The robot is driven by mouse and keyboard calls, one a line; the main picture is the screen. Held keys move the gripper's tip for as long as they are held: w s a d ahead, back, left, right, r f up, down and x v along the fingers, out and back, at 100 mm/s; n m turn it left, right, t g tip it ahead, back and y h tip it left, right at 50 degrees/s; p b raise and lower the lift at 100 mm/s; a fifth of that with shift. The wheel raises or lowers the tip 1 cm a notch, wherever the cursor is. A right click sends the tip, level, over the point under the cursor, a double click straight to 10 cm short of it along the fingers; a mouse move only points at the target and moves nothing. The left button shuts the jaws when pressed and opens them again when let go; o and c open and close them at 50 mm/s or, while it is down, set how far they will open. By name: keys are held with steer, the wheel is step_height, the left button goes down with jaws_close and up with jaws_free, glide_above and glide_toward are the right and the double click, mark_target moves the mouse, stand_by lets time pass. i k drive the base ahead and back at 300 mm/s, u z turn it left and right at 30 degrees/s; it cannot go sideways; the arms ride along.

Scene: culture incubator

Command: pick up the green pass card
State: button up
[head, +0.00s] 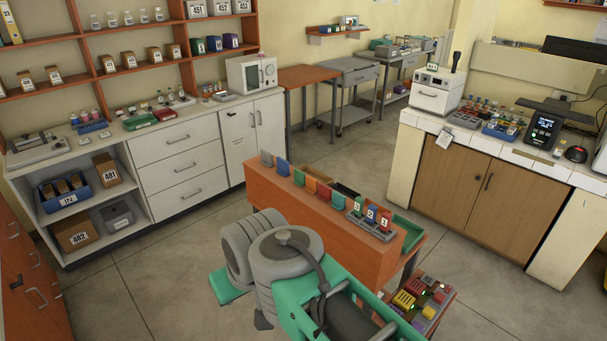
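Small upright cards stand in a row along the top of the orange bench (330,240) in the middle of the head view. A green card (359,206) with a white numbered label stands in a grey rack at the right end, beside a blue card (372,213) and a red card (386,219). Further left are plain cards, among them another green one (299,177). I cannot tell from the picture which green one is the pass card. My arm's links fill the bottom centre, in front of the bench. My gripper cannot be made out.
A low tray of coloured blocks (427,293) sits right of my arm. A white counter with wooden doors (455,185) stands at the right, a white drawer cabinet (185,155) at the left. The grey floor between the bench and the left cabinet is clear.

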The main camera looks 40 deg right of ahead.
mark_target(300, 177)
steer(key=i, duration=1.25)
steer(key=z, duration=0.4)
